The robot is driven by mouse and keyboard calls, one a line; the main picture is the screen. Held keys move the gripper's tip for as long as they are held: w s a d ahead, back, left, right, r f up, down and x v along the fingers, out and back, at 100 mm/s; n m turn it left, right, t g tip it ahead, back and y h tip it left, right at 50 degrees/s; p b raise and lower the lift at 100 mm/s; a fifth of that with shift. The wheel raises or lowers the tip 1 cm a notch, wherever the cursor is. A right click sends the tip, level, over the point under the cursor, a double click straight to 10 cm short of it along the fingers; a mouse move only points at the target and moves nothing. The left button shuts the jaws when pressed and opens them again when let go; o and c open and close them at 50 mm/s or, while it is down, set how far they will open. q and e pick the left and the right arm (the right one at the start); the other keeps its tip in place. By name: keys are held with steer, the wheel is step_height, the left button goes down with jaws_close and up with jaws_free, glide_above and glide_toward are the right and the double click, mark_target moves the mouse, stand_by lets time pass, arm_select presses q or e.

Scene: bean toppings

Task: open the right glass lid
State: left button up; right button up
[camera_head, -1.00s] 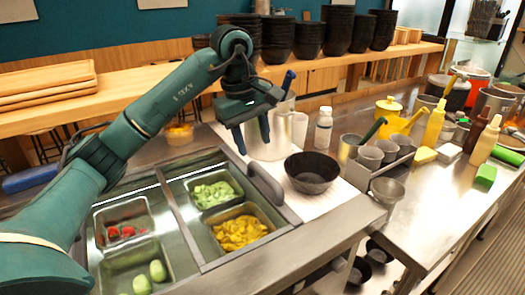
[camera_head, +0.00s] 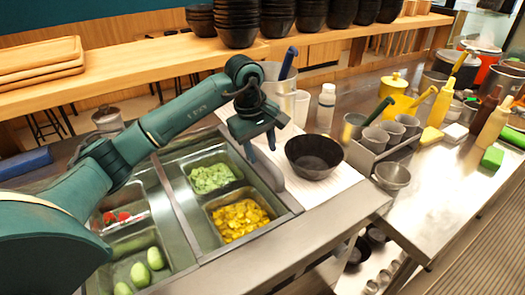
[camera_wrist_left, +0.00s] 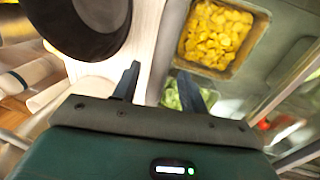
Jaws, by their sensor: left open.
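The right glass lid (camera_head: 197,230) lies flat over the right half of the counter well, above a pan of green slices (camera_head: 213,177) and a pan of yellow pieces (camera_head: 240,220). Its dark handle (camera_head: 270,178) is along the right edge, partly hidden by my left gripper (camera_head: 261,152). The gripper is open and points down just above the handle's far end. I cannot tell whether it touches. In the left wrist view, the open fingers (camera_wrist_left: 160,82) straddle a pale strip beside the yellow pieces. My right gripper is not in view.
A black bowl (camera_head: 314,156) stands on a white mat close to the right of the gripper. A tall metal container (camera_head: 280,92) stands behind it. A rack of grey cups (camera_head: 388,130) is farther right. The left compartment holds red and green food.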

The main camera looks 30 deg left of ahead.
arm_select(q)
steer(key=shift+w+f, duration=0.2)
steer(key=shift+f, duration=0.9)
steer(key=shift+d, duration=0.1)
jaws_close()
